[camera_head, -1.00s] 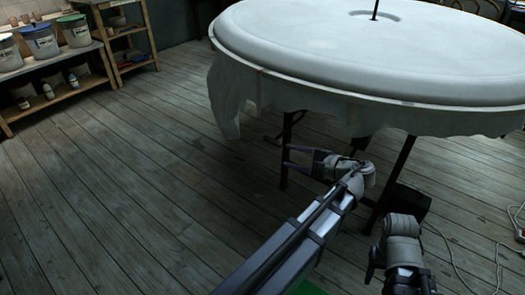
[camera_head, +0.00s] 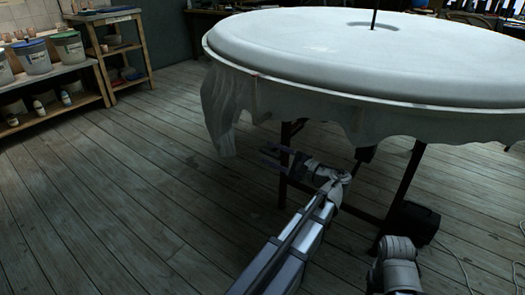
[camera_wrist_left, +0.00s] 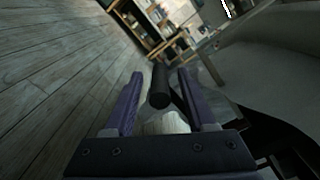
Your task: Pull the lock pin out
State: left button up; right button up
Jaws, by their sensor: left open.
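In the left wrist view my left gripper (camera_wrist_left: 160,76) is open, with its two purple fingers apart. A short black cylinder (camera_wrist_left: 158,90) shows between them, apart from the left finger; it may be the lock pin's grip, and I cannot tell whether it touches the right one. A pale piece (camera_wrist_left: 166,123) lies behind it, partly hidden by the gripper body. In the head view my left gripper (camera_head: 273,157) is below the big round table's rim (camera_head: 300,92), close to a dark leg (camera_head: 284,185). The pin cannot be made out there. My right gripper is out of view.
White cloth (camera_head: 218,108) hangs from the table rim above and left of my left gripper. A black box (camera_head: 412,225) stands on the floor at the right. Shelves with buckets (camera_head: 68,46) stand at the far left. The plank floor on the left is clear.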

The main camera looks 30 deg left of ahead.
aim_at(262, 150)
pick_arm(q)
jog(key=shift+w+a, duration=0.15)
jog(key=shift+a, duration=1.7)
jog(key=shift+c, duration=0.3)
grip_shut()
